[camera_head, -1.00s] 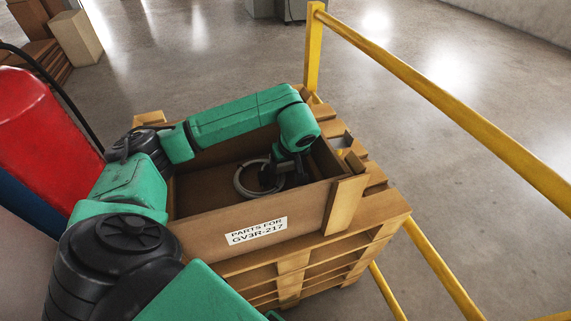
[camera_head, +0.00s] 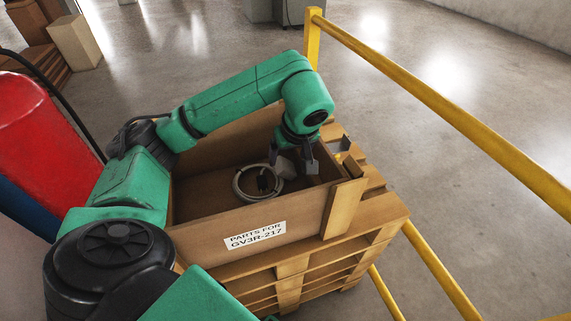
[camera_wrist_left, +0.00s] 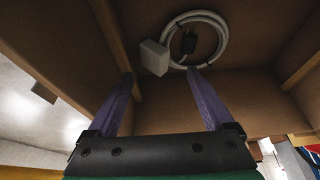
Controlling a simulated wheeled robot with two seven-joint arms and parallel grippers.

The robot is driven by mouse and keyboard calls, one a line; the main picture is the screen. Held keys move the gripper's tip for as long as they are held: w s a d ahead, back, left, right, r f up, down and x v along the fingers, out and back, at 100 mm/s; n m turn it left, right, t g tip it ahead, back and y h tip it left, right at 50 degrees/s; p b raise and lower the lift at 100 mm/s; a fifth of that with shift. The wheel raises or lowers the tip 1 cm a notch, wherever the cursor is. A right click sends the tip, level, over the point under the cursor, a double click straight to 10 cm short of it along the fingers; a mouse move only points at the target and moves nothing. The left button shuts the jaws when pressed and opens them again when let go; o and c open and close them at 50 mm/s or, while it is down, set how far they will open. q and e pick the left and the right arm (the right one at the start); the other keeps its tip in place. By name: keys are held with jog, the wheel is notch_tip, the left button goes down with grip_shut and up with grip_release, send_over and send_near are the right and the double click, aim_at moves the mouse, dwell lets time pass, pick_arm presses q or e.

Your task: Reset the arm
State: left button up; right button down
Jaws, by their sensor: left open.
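My left arm (camera_head: 235,98) is green and black and reaches in from the left over a wooden box labelled "PARTS FOR GV3R-217" (camera_head: 205,243). My left gripper (camera_head: 297,166) points down into the right part of the box. In the left wrist view its two fingers (camera_wrist_left: 162,84) are apart with nothing between them. A coiled white cable with a plug (camera_head: 258,182) lies on the box floor, left of the gripper. In the left wrist view the coil (camera_wrist_left: 218,22) and a white block (camera_wrist_left: 153,57) on it lie beyond the fingertips. My right gripper is not in view.
The box stands on stacked wooden pallets (camera_head: 385,215). A yellow railing (camera_head: 440,92) runs along the right side. A red cylinder (camera_head: 38,130) stands at the left. Cartons (camera_head: 75,42) are at the back left. The floor (camera_head: 215,35) behind the box is clear.

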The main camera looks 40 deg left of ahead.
pick_arm(q)
jog(key=shift+v, duration=1.25)
